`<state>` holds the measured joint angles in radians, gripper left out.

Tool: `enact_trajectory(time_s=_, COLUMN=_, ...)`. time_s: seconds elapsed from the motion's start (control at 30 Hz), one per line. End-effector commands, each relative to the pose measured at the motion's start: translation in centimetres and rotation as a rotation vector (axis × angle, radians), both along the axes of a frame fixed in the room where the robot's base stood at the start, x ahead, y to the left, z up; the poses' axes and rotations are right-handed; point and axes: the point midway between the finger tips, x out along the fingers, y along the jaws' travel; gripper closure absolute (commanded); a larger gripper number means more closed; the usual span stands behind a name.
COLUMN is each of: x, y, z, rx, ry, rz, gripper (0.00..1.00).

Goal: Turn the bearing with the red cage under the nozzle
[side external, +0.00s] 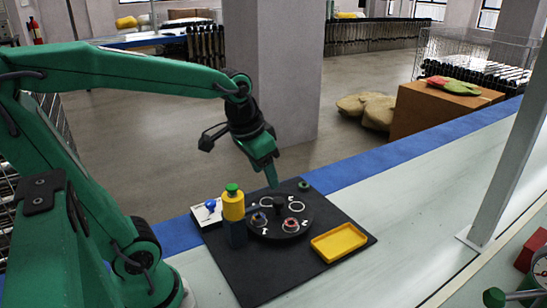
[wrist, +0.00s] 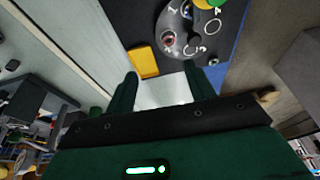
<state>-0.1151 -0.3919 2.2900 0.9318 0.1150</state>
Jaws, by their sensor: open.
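The bearing with the red cage (side external: 291,224) lies on the front right part of a dark round turntable (side external: 268,231). It also shows in the wrist view (wrist: 168,40). The turntable carries white rings and a bearing with a bluish-purple centre (side external: 259,218), and has a dark central knob (side external: 279,202). A yellow container with a green cap (side external: 233,205) stands on a dark block at the turntable's left; its nozzle cannot be made out clearly. My gripper (side external: 273,184) is above the turntable's back part, pointing down, apart from the bearings. In the wrist view it (wrist: 160,71) is open and empty.
A black mat (side external: 262,288) lies under the turntable. A yellow tray (side external: 339,243) is at the right, a white box with a blue knob (side external: 207,212) at the left, and a small green-topped piece (side external: 304,185) behind.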

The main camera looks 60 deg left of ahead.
Motion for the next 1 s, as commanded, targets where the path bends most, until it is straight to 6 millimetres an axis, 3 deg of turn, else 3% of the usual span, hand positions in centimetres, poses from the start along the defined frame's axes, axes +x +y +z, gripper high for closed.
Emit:
enact_trajectory(time_s=0.6, x=7.7, y=6.5, z=-5.9, rx=-0.015, ry=0.234, rz=0.003, gripper=0.46)
enact_trajectory(time_s=0.8, x=9.1, y=8.4, z=-8.1, rx=-0.029, ry=0.288, rz=0.001, gripper=0.46)
enact_trajectory(time_s=1.0, x=9.7, y=9.1, z=-9.1, rx=-0.035, ry=0.31, rz=-0.002, gripper=0.46)
